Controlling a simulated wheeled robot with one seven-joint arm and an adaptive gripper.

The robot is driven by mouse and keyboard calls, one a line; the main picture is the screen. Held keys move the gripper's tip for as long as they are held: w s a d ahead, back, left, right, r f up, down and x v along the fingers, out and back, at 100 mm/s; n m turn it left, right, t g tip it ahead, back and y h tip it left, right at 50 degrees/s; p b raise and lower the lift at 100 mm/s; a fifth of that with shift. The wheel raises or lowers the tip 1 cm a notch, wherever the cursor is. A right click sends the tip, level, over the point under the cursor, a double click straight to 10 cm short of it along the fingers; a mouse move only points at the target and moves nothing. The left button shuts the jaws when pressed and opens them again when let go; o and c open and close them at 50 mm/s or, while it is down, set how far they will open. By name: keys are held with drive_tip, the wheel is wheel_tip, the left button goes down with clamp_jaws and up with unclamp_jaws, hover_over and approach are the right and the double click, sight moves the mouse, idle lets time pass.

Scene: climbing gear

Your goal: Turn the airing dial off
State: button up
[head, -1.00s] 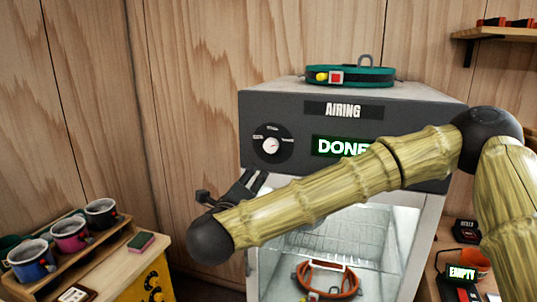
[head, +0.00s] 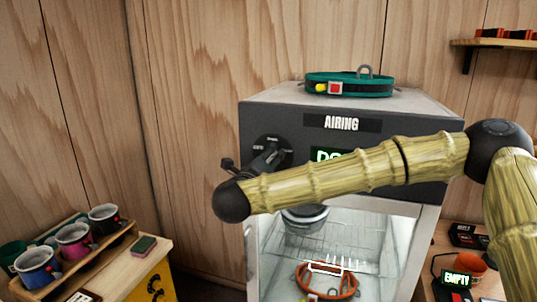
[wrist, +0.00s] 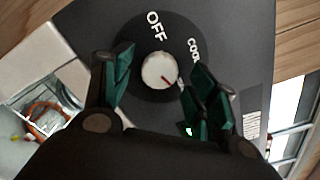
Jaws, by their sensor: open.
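The airing dial (wrist: 158,72) is a white knob with a red mark on a black disc, on the dark front panel of the airing cabinet (head: 415,175). In the wrist view the red mark points down and right, away from the word OFF at the top. My gripper (wrist: 161,66) is open, with its green-padded fingers on either side of the knob; I cannot tell whether they touch it. In the head view my gripper (head: 272,155) covers much of the dial (head: 262,142). My arm hides part of the lit green display (head: 326,154).
A teal collar-like band (head: 350,86) lies on top of the cabinet. An orange ring-shaped item (head: 328,278) and a grey round item (head: 305,217) show in its lit interior. Mugs (head: 73,240) stand on a rack at left. A box marked EMPTY (head: 457,278) is at right.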

drive_tip(key=shift+w+d, duration=0.15)
drive_tip(key=shift+w, duration=0.3)
drive_tip(key=c, duration=1)
drive_tip(key=shift+c, duration=0.2)
